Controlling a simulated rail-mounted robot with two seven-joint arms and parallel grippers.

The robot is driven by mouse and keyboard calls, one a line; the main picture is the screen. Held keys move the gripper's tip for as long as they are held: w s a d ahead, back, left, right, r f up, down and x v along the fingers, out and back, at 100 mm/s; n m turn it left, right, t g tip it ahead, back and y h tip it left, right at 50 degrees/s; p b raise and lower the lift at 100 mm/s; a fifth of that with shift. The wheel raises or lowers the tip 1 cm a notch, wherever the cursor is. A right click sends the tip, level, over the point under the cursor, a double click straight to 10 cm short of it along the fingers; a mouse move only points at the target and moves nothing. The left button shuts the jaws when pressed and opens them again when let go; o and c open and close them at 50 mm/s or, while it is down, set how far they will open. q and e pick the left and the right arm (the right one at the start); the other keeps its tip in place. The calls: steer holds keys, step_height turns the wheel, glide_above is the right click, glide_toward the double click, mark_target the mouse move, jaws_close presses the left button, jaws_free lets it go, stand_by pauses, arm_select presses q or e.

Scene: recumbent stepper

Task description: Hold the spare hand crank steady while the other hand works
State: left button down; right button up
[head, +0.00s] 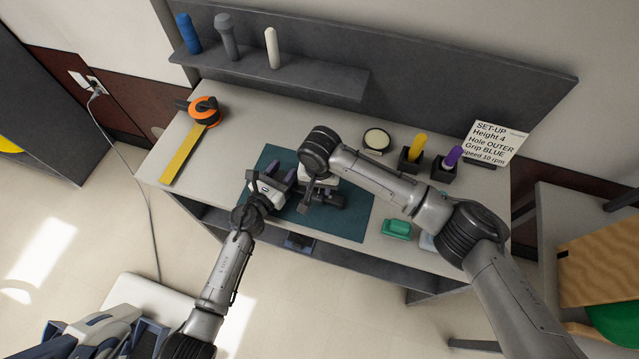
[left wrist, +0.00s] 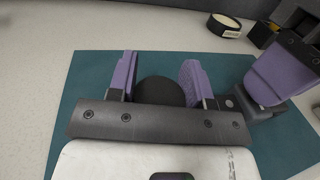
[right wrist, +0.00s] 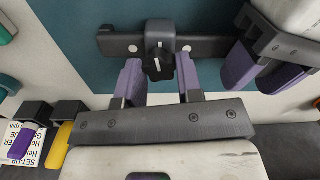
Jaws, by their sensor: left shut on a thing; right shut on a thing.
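The spare hand crank (head: 330,199), a dark bar with a sliding block and knob, lies over the teal mat (head: 345,222). In the right wrist view the crank bar (right wrist: 208,46) runs sideways, with a black star knob (right wrist: 158,64) on the block. My left gripper (head: 284,184) is shut on a black rounded part (left wrist: 160,92), seemingly the crank's end; its grip is partly hidden. My right gripper (head: 314,194) comes from above, beside the left one, its purple fingers (right wrist: 159,82) shut on the knob. The contact is hidden in the head view.
A shelf (head: 310,85) bears blue, grey and white grips. A yellow rule with an orange reel (head: 204,111) lies at left. A round tin (head: 376,140), yellow and purple grips in black holders, and a setup card (head: 495,143) stand behind. A green block (head: 397,229) lies right of the mat.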

steer(key=n, duration=0.5)
steer(key=shift+n, duration=0.3)
steer(key=n, duration=0.9)
steer(key=shift+n, duration=2.9)
steer(key=o, duration=0.9)
step_height(320, 180, up, 12)
